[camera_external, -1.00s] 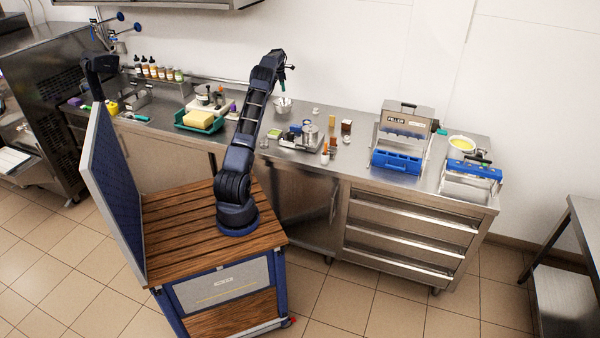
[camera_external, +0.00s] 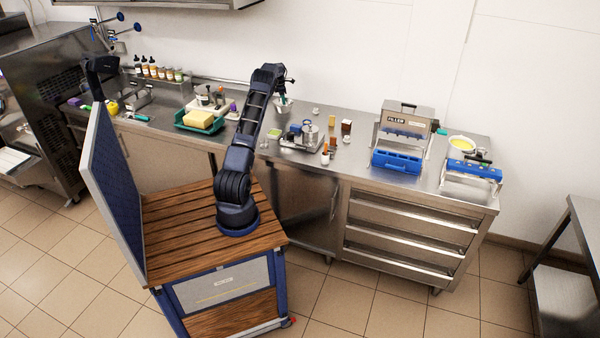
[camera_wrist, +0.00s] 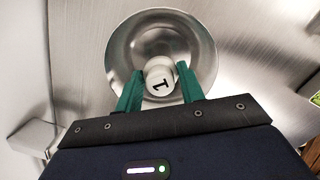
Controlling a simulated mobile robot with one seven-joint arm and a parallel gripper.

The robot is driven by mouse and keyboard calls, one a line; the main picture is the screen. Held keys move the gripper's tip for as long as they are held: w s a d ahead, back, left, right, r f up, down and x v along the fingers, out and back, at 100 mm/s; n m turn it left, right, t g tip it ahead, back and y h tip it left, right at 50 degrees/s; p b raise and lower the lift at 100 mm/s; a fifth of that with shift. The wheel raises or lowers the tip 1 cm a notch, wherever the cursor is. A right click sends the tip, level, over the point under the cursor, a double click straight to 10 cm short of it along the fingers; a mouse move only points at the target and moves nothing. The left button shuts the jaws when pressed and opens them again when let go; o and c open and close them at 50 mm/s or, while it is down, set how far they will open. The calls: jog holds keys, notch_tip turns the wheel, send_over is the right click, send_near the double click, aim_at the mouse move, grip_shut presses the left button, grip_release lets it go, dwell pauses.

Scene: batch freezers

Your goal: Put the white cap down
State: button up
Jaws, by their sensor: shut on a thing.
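In the wrist view my gripper (camera_wrist: 160,82) has two green fingers, shut on the sides of a white cap (camera_wrist: 159,75). The cap is round and bears a black "1" on its face. Behind it lies a round steel bowl (camera_wrist: 124,40), and the cap covers part of the bowl. I cannot tell how far the cap is above the bowl's bottom. In the external view the bowl (camera_external: 282,108) stands on the steel counter near the wall, and my gripper (camera_external: 287,84) is over it. The cap is too small to make out there.
A metal tray (camera_external: 302,147) with small items stands right of the bowl. A green tray (camera_external: 188,123) stands to the left.

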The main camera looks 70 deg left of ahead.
jog(key=shift+f, duration=0.6)
jog(key=o, duration=1)
jog(key=shift+r, duration=3.55)
